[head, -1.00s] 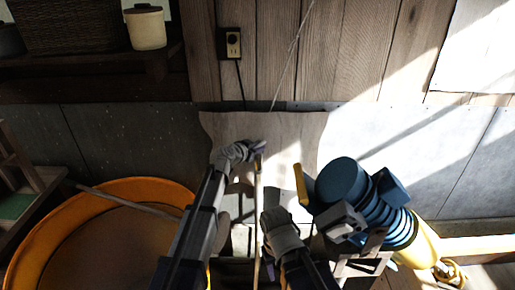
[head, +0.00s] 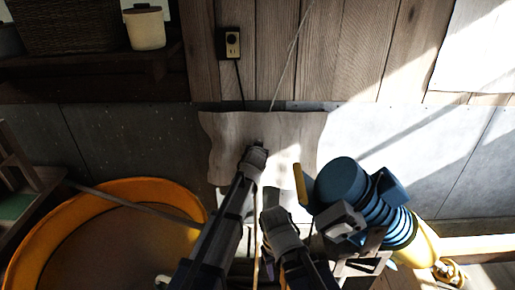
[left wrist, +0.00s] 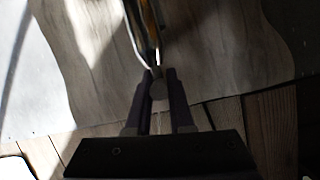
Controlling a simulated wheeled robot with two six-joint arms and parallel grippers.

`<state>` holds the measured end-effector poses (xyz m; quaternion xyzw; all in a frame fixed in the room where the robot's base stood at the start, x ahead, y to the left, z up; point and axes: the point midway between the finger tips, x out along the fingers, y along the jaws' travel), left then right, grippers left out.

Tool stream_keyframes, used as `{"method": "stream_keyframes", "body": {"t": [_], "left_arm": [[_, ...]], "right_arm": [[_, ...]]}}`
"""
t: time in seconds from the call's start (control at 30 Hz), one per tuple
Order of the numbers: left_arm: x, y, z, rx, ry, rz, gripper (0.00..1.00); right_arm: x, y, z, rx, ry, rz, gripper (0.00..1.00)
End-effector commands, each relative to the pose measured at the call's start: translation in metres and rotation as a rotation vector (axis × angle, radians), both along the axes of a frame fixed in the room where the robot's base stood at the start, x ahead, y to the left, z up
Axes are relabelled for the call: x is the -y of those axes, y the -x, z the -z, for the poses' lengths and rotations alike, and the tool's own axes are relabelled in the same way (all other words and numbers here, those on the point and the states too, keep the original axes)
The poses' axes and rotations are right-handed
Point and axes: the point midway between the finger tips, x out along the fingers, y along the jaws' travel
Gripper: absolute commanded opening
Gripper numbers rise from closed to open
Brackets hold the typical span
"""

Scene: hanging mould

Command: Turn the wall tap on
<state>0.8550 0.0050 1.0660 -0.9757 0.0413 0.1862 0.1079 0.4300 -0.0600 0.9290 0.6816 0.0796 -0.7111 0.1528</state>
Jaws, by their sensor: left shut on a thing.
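I cannot make out a wall tap in either view. My left gripper (head: 258,147) is in front of the pale wavy-edged sheet on the wall. In the left wrist view the gripper (left wrist: 158,80) is shut on the end of a thin, yellow-edged rod (left wrist: 150,30). A small round grey shape (left wrist: 158,91) shows between its fingers. The rod (head: 256,235) also shows in the head view, running down from the left gripper between my arms. My right gripper (head: 276,198) is lower and to the right, beside the rod; its fingers are too dark to read.
The pale sheet (head: 225,132) lies against the grey wall panels. A blue ribbed machine (head: 345,183) with a yellow part stands close on the right. A large orange tub (head: 70,215) with a pole across it is at left. A socket (head: 232,43) is above.

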Motion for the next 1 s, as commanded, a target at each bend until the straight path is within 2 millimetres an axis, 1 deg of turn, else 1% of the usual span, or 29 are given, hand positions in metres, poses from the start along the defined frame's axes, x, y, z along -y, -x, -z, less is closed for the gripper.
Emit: {"method": "stream_keyframes", "body": {"t": [0.4, 1.0], "left_arm": [[0.0009, 0.0013, 0.0017, -0.006, -0.001, -0.117, 0.00], [0.0003, 0.0023, 0.0024, -0.009, 0.001, -0.141, 0.00]], "right_arm": [[0.0000, 0.0000, 0.0004, 0.000, 0.000, 0.000, 0.50], [0.0000, 0.0000, 0.0007, 0.000, 0.000, 0.000, 0.50]]}}
